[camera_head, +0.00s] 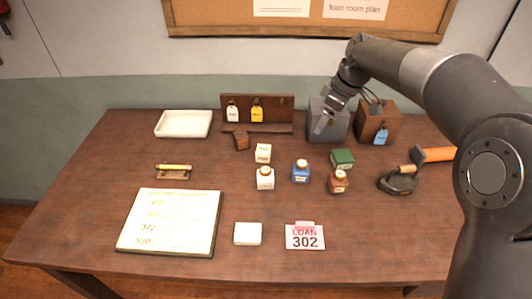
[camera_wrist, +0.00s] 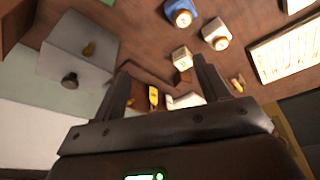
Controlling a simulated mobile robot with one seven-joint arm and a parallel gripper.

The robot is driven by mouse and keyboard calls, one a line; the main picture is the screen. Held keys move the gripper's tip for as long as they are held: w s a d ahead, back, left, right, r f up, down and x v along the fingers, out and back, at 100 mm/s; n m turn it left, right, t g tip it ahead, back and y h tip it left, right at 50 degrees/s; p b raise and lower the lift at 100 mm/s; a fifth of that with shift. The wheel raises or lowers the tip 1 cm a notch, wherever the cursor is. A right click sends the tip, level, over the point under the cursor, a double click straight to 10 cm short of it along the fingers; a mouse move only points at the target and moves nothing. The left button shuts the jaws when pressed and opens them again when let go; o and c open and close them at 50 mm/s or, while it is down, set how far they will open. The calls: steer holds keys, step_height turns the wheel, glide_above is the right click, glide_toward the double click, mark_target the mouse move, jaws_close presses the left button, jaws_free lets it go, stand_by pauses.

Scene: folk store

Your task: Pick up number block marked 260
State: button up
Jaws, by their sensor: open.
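A small cream block (camera_head: 263,151) with dark marks on its face stands mid-table, just behind a white bottle. The marks are too small to read surely, so I cannot confirm 260. It also shows in the wrist view (camera_wrist: 182,60), beyond the fingertips. A brown wooden block (camera_head: 241,140) sits behind it to the left, with no legible number. My gripper (camera_head: 322,124) is above the table in front of the grey box, right of and higher than the cream block. In the wrist view its fingers (camera_wrist: 163,80) are apart with nothing held between them.
Near the cream block stand a white bottle (camera_head: 265,179), blue bottle (camera_head: 301,173), brown bottle (camera_head: 338,183) and green block (camera_head: 343,158). The grey box (camera_head: 329,123) and tag rack (camera_head: 272,127) stand behind.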

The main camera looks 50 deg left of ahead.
mark_target(265, 149)
steer(key=s+a+f+n, duration=0.1)
steer(key=s+a+f, duration=0.1)
steer(key=a+f, duration=0.2)
steer(key=s+a+f+n+g, duration=0.1)
steer(key=s+a+f+n, duration=0.1)
steer(key=a+f, duration=0.3)
steer(key=s+a+f+n+g, duration=0.1)
steer(key=s+a+f, duration=0.1)
steer(key=a+f, duration=0.2)
steer(key=shift+s+a+f+n, duration=0.2)
steer(key=shift+a, duration=0.4)
steer(key=shift+s+a+f+n, duration=0.15)
steer(key=shift+s+a+n, duration=0.05)
steer(key=shift+a, duration=0.4)
steer(key=x, duration=0.5)
steer(key=shift+d+f, duration=0.15)
steer(key=shift+f, duration=0.25)
steer(key=c, duration=1.1)
steer(key=shift+o, duration=0.2)
steer(key=shift+r, duration=0.1)
